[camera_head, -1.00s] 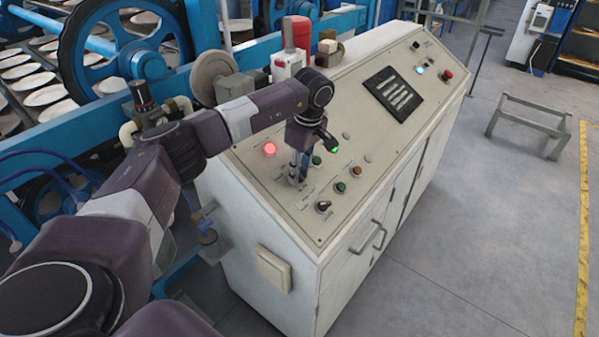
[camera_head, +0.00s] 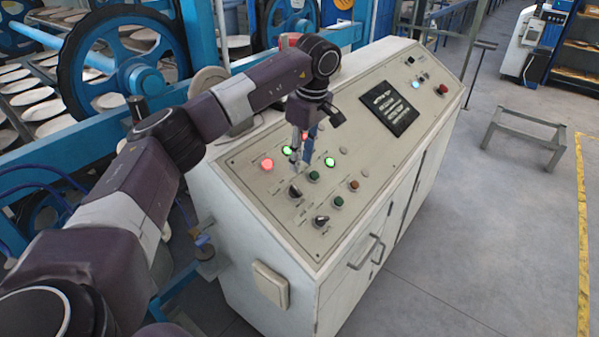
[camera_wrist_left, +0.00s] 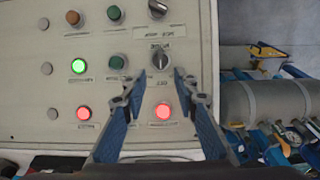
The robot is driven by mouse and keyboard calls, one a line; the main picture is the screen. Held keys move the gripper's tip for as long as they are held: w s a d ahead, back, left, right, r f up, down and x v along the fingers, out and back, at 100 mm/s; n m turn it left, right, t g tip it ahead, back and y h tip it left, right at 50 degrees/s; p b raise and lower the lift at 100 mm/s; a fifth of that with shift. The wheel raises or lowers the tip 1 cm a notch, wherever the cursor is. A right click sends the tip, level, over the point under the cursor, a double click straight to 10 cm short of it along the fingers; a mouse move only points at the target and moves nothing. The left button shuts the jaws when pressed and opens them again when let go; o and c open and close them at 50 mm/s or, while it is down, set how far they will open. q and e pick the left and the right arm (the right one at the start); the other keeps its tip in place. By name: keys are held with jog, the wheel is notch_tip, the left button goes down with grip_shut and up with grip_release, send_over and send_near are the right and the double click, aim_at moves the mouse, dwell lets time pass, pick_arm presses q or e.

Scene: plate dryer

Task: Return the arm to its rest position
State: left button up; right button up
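My left arm (camera_head: 150,185) reaches from the left over the sloped panel of the white control cabinet (camera_head: 290,225). My left gripper (camera_head: 297,160) hangs above the panel, pointing down. In the left wrist view its two blue-grey fingers (camera_wrist_left: 158,88) are spread apart with nothing between them. A black selector knob (camera_wrist_left: 160,58) shows just beyond the fingertips, apart from them. Red lamps (camera_wrist_left: 163,112) and a green lamp (camera_wrist_left: 78,66) glow on the panel. In the head view a red lamp (camera_head: 268,163) and a green lamp (camera_head: 329,162) are lit. My right gripper is not in view.
A blue machine with a large wheel (camera_head: 130,70) and racks of plates (camera_head: 40,108) stands at left, close behind my arm. A dark display (camera_head: 390,107) lies on the panel's right part. A low metal stand (camera_head: 525,130) is at right. The floor in front is clear.

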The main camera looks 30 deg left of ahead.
pick_arm(q)
jog(key=shift+d+r, duration=0.1)
jog(key=shift+r, duration=0.55)
